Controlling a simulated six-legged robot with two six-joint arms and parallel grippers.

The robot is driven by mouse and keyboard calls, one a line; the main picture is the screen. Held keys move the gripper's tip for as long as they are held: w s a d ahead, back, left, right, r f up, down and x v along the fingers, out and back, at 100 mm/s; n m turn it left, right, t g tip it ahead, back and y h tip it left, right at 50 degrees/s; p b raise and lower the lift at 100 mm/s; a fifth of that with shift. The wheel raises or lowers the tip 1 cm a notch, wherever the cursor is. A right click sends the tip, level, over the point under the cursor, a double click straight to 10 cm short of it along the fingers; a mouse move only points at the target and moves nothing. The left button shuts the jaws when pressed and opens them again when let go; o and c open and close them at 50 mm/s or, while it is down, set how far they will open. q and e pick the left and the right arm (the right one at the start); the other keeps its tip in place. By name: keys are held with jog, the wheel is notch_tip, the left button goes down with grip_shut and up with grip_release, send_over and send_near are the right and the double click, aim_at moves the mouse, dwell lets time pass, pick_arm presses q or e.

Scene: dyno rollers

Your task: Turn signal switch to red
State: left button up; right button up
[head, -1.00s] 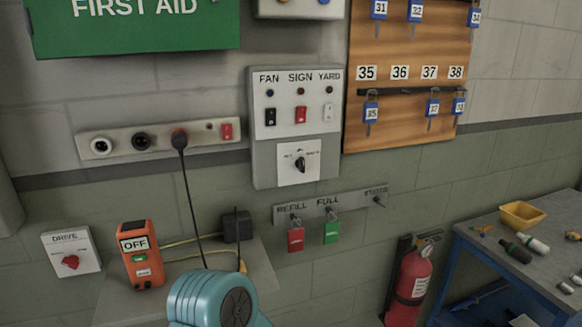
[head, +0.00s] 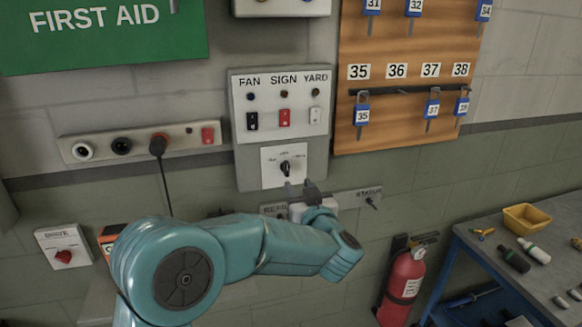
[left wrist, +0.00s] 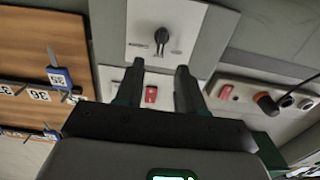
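A black rotary knob (head: 286,168) sits on a white plate (head: 270,178) below the FAN, SIGN and YARD switches. Small labels surround it, too small to read; the knob looks about upright. It also shows in the left wrist view (left wrist: 162,38), which is turned over. My left gripper (head: 302,189) is open and empty, just below and slightly right of the plate in the head view. In the left wrist view its fingers (left wrist: 160,68) are apart, with the knob beyond their tips and a red rocker switch (left wrist: 151,94) seen between them. My right gripper is not in view.
The FAN, SIGN and YARD panel (head: 318,90) is above. A key board (head: 400,95) hangs right, a socket strip (head: 100,147) left. A tag rail (head: 345,199) is partly hidden behind my gripper. A fire extinguisher (head: 404,285) and workbench (head: 480,240) stand right.

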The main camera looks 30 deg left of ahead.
aim_at(287, 170)
pick_arm(q)
jog(key=p+x, duration=0.2)
jog(key=x, duration=0.5)
jog(key=shift+w+a, duration=0.15)
jog(key=shift+a, duration=0.25)
jog(key=shift+w+a, duration=0.25)
jog(key=shift+a, duration=0.05)
grip_shut()
